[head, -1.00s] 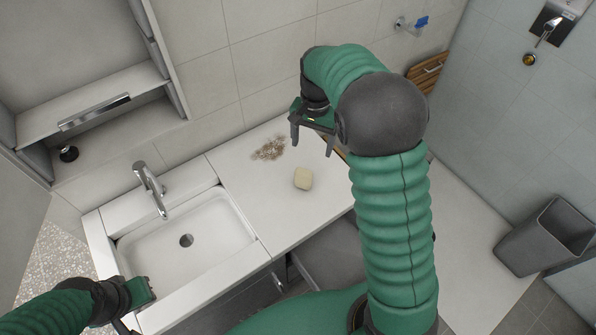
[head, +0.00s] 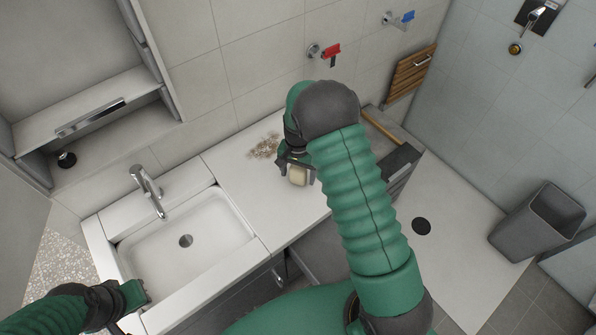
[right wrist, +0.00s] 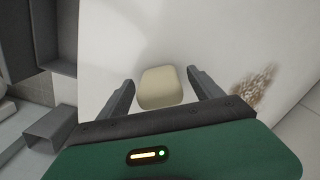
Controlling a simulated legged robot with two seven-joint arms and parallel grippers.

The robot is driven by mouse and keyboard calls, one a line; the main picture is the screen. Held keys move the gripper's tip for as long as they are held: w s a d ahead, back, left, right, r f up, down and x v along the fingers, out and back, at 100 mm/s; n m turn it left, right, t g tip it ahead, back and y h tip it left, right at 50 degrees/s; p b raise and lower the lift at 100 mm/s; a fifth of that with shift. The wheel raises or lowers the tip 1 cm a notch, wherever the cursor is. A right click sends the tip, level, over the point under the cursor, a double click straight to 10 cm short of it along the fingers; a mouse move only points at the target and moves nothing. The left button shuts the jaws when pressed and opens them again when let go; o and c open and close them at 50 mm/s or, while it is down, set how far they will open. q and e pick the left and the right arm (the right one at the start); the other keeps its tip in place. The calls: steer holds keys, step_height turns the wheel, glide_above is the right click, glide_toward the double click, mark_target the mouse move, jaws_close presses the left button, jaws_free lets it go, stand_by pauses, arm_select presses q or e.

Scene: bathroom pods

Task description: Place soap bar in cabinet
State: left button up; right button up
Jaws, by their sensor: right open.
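The cream soap bar (head: 298,175) lies on the white counter (head: 232,185) to the right of the sink. My right gripper (head: 297,180) is open over it, with a finger on each side. In the right wrist view the soap bar (right wrist: 161,87) shows between the two open fingers (right wrist: 160,92), with gaps on both sides. The open cabinet (head: 85,75) is on the wall at the upper left, with a shelf inside. My left gripper (head: 137,296) is at the lower left by the sink's front edge; its jaws are not clear.
The sink (head: 190,235) with its faucet (head: 147,188) lies between the counter's free part and my left arm. A speckled brown patch (head: 264,147) is on the counter behind the soap. A grey bin (head: 537,222) stands at the far right.

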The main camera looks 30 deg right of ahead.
jaws_close()
stand_by(0.5)
